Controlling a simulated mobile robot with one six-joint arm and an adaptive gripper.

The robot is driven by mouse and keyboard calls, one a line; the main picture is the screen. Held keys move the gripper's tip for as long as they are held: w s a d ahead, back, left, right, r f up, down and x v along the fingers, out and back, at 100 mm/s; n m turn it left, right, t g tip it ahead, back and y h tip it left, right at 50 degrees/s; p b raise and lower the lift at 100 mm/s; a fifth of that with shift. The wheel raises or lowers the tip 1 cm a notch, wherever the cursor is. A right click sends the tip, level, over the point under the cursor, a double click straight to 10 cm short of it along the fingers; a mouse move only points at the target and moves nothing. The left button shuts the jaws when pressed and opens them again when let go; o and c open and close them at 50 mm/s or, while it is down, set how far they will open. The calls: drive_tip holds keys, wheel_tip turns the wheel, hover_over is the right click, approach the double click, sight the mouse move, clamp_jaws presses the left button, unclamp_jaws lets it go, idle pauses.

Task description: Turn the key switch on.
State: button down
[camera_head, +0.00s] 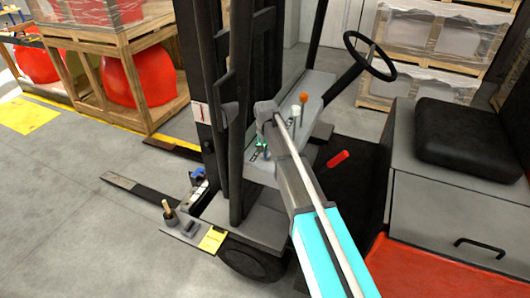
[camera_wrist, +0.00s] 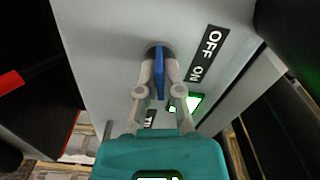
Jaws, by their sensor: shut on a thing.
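The key switch has a blue key (camera_wrist: 159,74) in a dark round socket on a pale grey panel (camera_wrist: 110,40). My gripper (camera_wrist: 160,62) is shut on the blue key, with one finger on each flat side. The key stands upright in the wrist picture. A black label (camera_wrist: 210,53) reading OFF and ON is to the right of the key, OFF higher and ON lower. I cannot tell which mark the key points to. In the head view my arm reaches to the forklift's dash, and the key is not clearly visible there.
A lit green-edged display (camera_wrist: 188,103) is close to the right finger. In the head view, an orange-knobbed lever (camera_head: 304,98), the steering wheel (camera_head: 370,56) and the black mast (camera_head: 240,100) stand around my arm. A black seat (camera_head: 466,137) is at the right.

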drive_tip(key=c, duration=0.8)
unclamp_jaws()
drive_tip(key=shift+s, duration=0.15)
